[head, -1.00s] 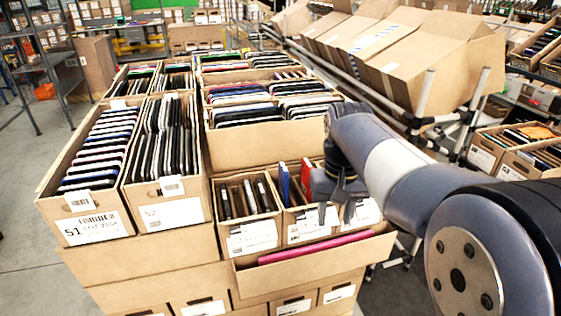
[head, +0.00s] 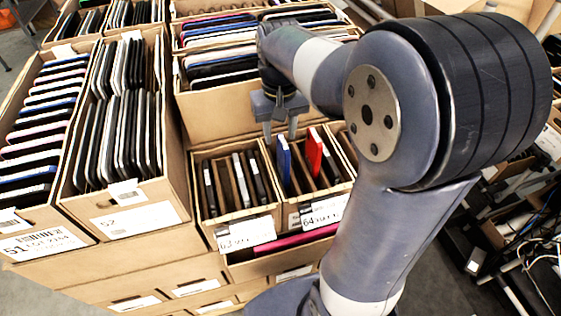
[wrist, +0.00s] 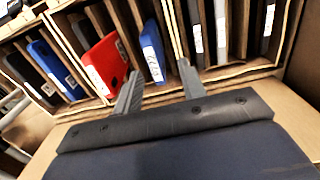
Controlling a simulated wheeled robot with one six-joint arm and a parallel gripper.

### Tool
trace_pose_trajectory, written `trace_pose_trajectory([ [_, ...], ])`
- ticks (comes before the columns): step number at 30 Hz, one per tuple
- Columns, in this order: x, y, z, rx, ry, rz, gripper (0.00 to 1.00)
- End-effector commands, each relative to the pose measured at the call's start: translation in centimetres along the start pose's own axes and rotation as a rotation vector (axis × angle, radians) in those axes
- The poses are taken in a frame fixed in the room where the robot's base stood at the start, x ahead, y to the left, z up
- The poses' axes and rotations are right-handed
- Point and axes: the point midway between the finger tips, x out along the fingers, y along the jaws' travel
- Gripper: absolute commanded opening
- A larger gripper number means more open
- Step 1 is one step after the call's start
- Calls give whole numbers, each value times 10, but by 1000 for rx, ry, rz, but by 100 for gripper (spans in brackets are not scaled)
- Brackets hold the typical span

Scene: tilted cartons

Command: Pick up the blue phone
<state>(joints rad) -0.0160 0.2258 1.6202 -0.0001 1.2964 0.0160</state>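A blue phone (head: 284,160) stands upright in the left part of a small divided carton (head: 322,197) labelled 64. It also shows in the wrist view (wrist: 152,50), just beyond and between my fingertips. My gripper (head: 280,132) is open and empty, with its fingers just above the phone's top end in the head view. The wrist view also shows the open gripper (wrist: 160,68), one finger on each side of the phone's line. Whether a finger touches the phone I cannot tell. A second blue phone (wrist: 55,70) stands further left in the wrist view.
A red phone (head: 314,150) stands right of the blue one. A neighbouring carton (head: 247,222) holds dark and grey phones between cardboard dividers. Larger cartons of tablets stand behind and left. A pink item (head: 290,238) lies in front, below the small cartons.

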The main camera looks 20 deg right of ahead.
Motion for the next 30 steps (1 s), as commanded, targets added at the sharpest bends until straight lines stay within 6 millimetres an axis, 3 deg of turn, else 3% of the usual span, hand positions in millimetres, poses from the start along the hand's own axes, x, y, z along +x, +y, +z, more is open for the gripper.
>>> trace_pose_trajectory([
  [5,13,1,1,0,-1,0,39],
  [15,58,6,6,0,-3,0,39],
  [24,62,6,5,0,1,0,38],
  [30,61,6,5,0,1,0,22],
])
